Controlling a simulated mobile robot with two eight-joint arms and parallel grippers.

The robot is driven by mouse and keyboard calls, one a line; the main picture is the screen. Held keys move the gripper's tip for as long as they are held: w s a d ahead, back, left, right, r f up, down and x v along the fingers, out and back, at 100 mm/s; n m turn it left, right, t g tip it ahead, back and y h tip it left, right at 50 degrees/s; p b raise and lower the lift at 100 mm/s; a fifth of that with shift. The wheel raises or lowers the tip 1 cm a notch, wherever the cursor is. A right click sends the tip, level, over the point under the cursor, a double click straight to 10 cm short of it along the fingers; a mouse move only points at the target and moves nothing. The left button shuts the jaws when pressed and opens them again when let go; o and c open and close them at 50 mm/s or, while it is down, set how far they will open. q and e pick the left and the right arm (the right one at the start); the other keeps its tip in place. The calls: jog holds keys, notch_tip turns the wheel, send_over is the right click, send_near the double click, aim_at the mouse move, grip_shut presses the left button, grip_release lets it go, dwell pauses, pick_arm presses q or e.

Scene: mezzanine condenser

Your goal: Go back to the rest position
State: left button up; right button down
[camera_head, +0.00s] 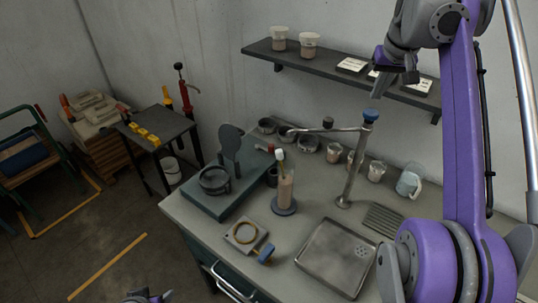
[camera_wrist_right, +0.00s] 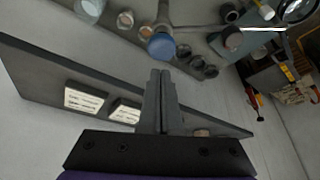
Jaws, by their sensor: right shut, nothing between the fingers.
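My right gripper (camera_head: 382,92) is raised high at the upper right of the head view, in front of the wall shelf (camera_head: 290,58). In the right wrist view my right gripper (camera_wrist_right: 161,75) has its two fingers together with nothing between them. The purple right arm runs down the right side of the head view. A small purple and grey piece of my left arm (camera_head: 147,297) shows at the bottom edge of the head view. Its fingers cannot be made out.
Below stands a workbench (camera_head: 200,215) with a tall tap (camera_head: 355,165), a metal sink tray (camera_head: 337,257), a dark blue platform (camera_head: 206,203) and several cups. The shelf carries two cups and white cards. Open floor (camera_head: 110,235) lies at left.

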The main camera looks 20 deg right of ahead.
jog(key=s+a+f+n+t+y, duration=0.1)
jog(key=s+a+f+n, duration=0.1)
jog(key=s+a+f, duration=0.6)
jog(key=s+a+f+n, duration=0.1)
jog(key=s+a+f, duration=0.3)
jog(key=a+f, duration=0.7)
jog(key=s+a+f+n+t, duration=0.1)
jog(key=s+a+f, duration=0.4)
jog(key=s+f, duration=0.4)
notch_tip(320, 180, down, 4)
jog(key=shift+s+r+y, duration=0.1)
jog(key=shift+s+y, duration=0.05)
jog(key=shift+y, duration=0.15)
dwell(0.7)
jog(key=shift+s+a, duration=0.1)
